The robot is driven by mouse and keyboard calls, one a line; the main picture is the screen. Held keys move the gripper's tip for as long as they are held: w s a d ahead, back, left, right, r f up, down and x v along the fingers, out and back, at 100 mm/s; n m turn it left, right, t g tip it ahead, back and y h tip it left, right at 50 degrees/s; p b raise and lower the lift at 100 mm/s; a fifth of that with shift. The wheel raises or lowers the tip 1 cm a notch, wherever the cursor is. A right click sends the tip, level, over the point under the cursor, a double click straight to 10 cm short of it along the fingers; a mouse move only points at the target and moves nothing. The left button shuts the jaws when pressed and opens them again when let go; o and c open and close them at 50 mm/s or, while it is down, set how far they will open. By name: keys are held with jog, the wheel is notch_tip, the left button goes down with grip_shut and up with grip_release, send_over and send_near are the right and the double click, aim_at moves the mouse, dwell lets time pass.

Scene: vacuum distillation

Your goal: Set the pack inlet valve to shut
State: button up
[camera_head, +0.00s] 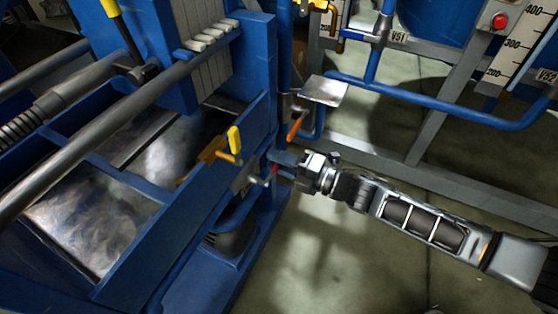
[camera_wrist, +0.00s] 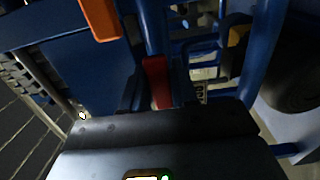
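A small red valve handle (camera_head: 274,170) sits low beside the blue frame, at the tip of my gripper (camera_head: 286,172). In the wrist view the red handle (camera_wrist: 157,82) stands upright just beyond the dark gripper body, with dark finger-like parts at its sides. Whether they touch or grip it I cannot tell. An orange lever (camera_head: 296,125) slants on the pipe above; it also shows at the top of the wrist view (camera_wrist: 100,18). A yellow-handled valve (camera_head: 234,140) is on the left. No readable label shows which is the pack inlet valve.
A blue-framed press with metal trays (camera_head: 105,205) fills the left. A small metal plate (camera_head: 323,90) juts out above my gripper. Blue pipes (camera_head: 440,105), a V51 tag (camera_head: 399,37) and a red button (camera_head: 499,21) are at the upper right. Open floor (camera_head: 350,265) lies below my arm.

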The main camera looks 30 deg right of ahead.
aim_at(265, 182)
grip_shut()
dwell(0.3)
notch_tip(265, 182, up, 2)
jog(key=n, duration=0.4)
jog(key=shift+s+a+r, duration=0.15)
jog(key=shift+r, duration=0.1)
jog(key=n, duration=0.1)
jog(key=r+n, duration=0.1)
jog(key=n, duration=0.1)
jog(key=a+r+n, duration=0.1)
jog(key=shift+s+a+r+n, duration=0.1)
jog(key=shift+s+r+n, duration=0.05)
jog(key=shift+s+n, duration=0.2)
jog(key=n, duration=0.1)
jog(key=s+a+r+n, duration=0.1)
jog(key=n, duration=0.2)
jog(key=shift+s+a+r, duration=0.25)
jog(key=shift+a, duration=0.1)
jog(key=n, duration=0.1)
jog(key=a+n, duration=0.1)
jog(key=n, duration=0.1)
jog(key=shift+s+a+r, duration=0.1)
jog(key=shift+s+r, duration=0.1)
jog(key=shift+s, duration=0.2)
jog(key=shift+s+a+n, duration=0.45)
jog(key=shift+a+n, duration=0.2)
jog(key=shift+n, duration=0.6)
